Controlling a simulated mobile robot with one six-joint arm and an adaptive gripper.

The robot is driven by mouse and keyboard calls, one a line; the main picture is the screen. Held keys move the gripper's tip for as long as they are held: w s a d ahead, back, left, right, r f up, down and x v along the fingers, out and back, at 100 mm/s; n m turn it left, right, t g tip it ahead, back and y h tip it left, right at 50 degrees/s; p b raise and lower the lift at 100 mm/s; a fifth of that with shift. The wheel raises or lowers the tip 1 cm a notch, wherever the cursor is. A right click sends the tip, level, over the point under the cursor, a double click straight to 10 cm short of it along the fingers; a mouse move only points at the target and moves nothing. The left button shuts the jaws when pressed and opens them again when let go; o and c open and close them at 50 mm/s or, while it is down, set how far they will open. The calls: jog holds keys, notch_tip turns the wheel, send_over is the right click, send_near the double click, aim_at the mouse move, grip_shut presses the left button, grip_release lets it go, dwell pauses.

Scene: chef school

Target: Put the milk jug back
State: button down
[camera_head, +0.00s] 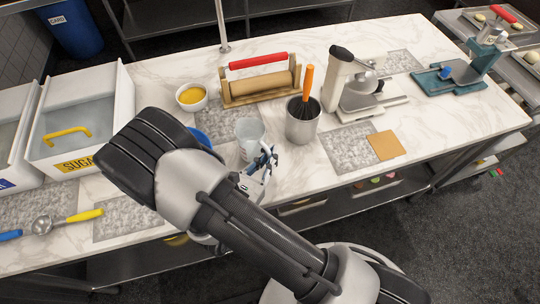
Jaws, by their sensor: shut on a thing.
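A pale, translucent jug (250,134), which looks like the milk jug, stands out upright near the middle of the worktop (305,180). My gripper (262,163) is at the jug's near side, shut on it. My arm covers part of the gripper and the area left of the jug, so the exact grip is hard to see. I cannot tell whether the jug's base touches the worktop.
A metal pot (302,127) with an orange-handled whisk stands close right of the jug. A rolling pin rack (258,88) and a bowl of yellow food (191,97) are behind. Grey speckled mats (348,148) lie on the worktop; a tan square (386,145) lies at right.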

jog(key=shift+f, duration=0.2)
jog(key=c, duration=1.7)
grip_release()
jog(key=shift+r, duration=0.15)
